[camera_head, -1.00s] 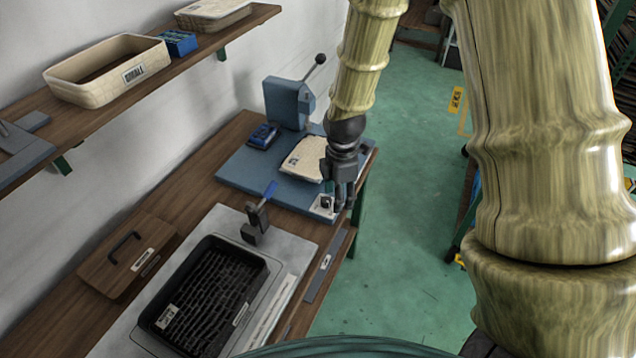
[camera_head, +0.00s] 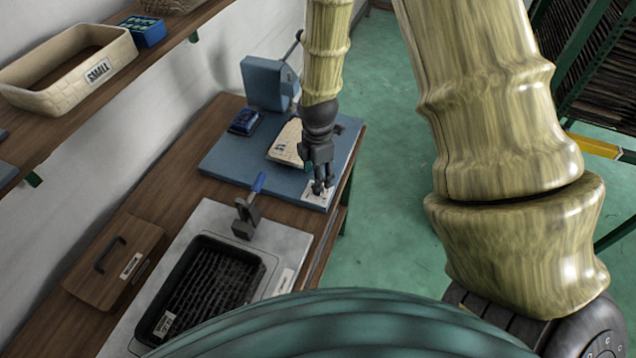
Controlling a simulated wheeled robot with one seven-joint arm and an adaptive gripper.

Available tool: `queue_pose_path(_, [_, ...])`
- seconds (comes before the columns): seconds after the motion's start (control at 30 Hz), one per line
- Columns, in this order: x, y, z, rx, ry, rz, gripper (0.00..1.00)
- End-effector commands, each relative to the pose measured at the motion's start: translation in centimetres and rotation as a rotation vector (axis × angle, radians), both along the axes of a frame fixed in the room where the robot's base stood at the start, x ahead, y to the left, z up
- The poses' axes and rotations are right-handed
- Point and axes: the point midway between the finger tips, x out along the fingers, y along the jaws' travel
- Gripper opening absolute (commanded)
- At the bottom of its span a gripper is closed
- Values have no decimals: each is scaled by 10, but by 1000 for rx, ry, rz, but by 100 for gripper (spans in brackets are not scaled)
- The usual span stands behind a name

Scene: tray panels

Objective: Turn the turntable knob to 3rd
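A blue base plate (camera_head: 225,160) lies on the far end of the wooden bench, with a blue upright machine (camera_head: 266,84) at its back. A small white panel (camera_head: 311,197) sits at the plate's front right corner. No knob can be made out on it; my gripper's fingers cover part of it. My gripper (camera_head: 323,187) points down with its dark fingertips at or just above this panel. Whether it touches or grips anything there is too small to tell.
A cream pad (camera_head: 286,146) and a blue box (camera_head: 245,121) lie on the plate. A blue-handled clamp (camera_head: 247,208), a black tray (camera_head: 190,256) and a wooden lidded box (camera_head: 113,262) are nearer. A shelf with a cream bin (camera_head: 60,100) runs along the left wall.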

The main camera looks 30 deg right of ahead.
Motion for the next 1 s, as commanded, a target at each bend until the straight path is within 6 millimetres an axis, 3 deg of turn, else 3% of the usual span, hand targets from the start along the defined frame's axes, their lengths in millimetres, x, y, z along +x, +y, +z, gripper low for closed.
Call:
queue_pose_path(0.5, [-1, -1, -47, 0, 1, -1, 51])
queue_pose_path(0.97, [0, -1, -54, 0, -1, -1, 51])
queue_pose_path(1.0, [0, -1, -54, 0, -1, -1, 48])
